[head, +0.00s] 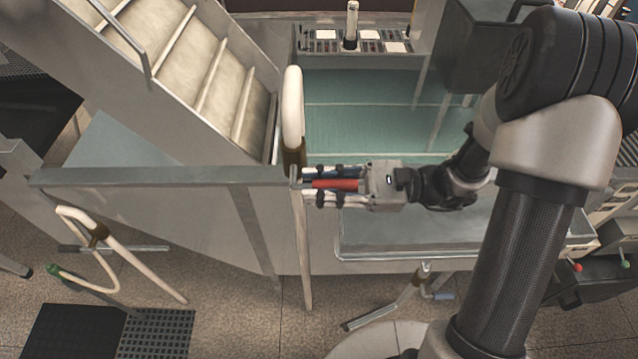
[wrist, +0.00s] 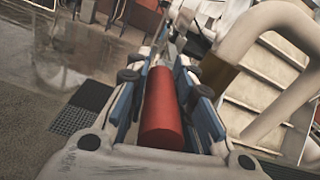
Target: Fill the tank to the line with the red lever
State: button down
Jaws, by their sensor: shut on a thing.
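The red lever (head: 335,184) sticks out sideways from a thin upright beside a curved cream pipe (head: 292,105). My gripper (head: 322,185) reaches it from the right, with a finger along either side. In the wrist view the red lever (wrist: 162,110) lies lengthwise between my blue-lined fingers (wrist: 166,85); the gripper is shut on it. A teal, see-through panel (head: 370,105), perhaps the tank's wall, stands behind the gripper.
A grey rail (head: 160,177) runs left from the lever. A staircase (head: 185,70) rises behind it. A metal tray-like ledge (head: 430,238) lies below my wrist. Cream pipe stands (head: 135,258) and dark floor grates (head: 157,333) are at lower left.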

jog(key=r+h+p, duration=0.1)
jog(key=p, duration=0.2)
jog(key=shift+r+h+p, duration=0.2)
jog(key=shift+h+p, duration=0.4)
jog(key=shift+p, duration=0.5)
jog(key=shift+f+h+p, duration=0.1)
jog(key=shift+h+p, duration=0.2)
jog(key=shift+f, duration=0.1)
jog(key=c, duration=1.4)
grip_release()
jog(key=shift+o, duration=0.2)
jog(key=v, duration=1.2)
